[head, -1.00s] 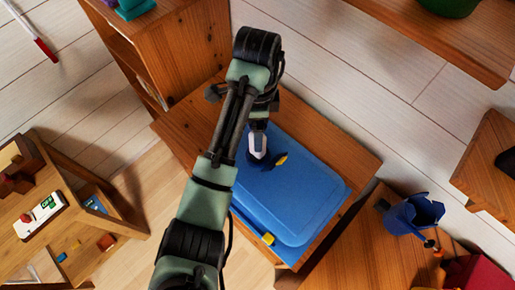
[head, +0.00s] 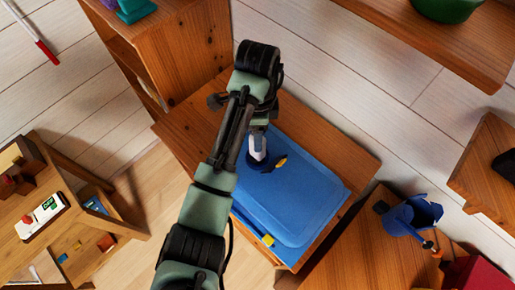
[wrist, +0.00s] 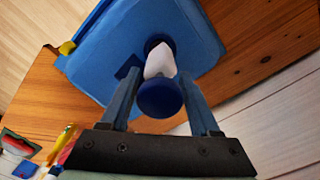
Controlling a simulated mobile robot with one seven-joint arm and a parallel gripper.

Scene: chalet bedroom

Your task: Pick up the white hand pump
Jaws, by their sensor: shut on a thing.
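The white hand pump (wrist: 160,62) has a white body, a round blue knob and a dark round foot. In the wrist view it stands between the fingers of my gripper (wrist: 162,84), which is shut on it around the knob. In the head view the pump (head: 257,149) is upright at the blue box lid, below my gripper (head: 258,124). I cannot tell whether its foot touches the lid. My gripper hides its upper part in the head view.
The blue box (head: 310,210) with yellow latches lies on a wooden table (head: 345,157). A wooden cabinet (head: 190,50) stands behind at the left. A blue jagged-rimmed bucket (head: 408,219) stands on a surface at right. A toy table (head: 70,235) is at left.

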